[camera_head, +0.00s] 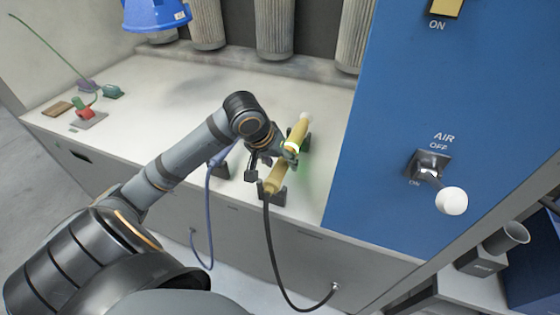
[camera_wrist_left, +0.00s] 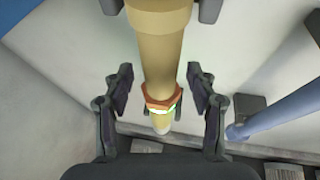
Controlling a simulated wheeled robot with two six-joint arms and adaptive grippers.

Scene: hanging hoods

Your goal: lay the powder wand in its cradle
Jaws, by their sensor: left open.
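The powder wand (camera_head: 298,133) is tan, with a pale tip, a lit green ring and a black hose from its lower end. It lies across the dark forked cradle (camera_head: 277,198) on the white bench; cradle prongs (camera_wrist_left: 209,9) flank it in the left wrist view. My left gripper (camera_head: 268,163) is at the wand's middle and hides part of it. In the left wrist view the wand (camera_wrist_left: 160,45) runs between the open fingers (camera_wrist_left: 158,88), with a gap on both sides. My right gripper is not in view.
A blue wand (camera_wrist_left: 285,112) with a blue hose (camera_head: 208,205) rests beside the cradle. A blue panel (camera_head: 375,110) with an AIR lever (camera_head: 452,200) stands at the right. A blue hood (camera_head: 155,14) hangs above. Small coloured items (camera_head: 87,113) sit at the bench's left.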

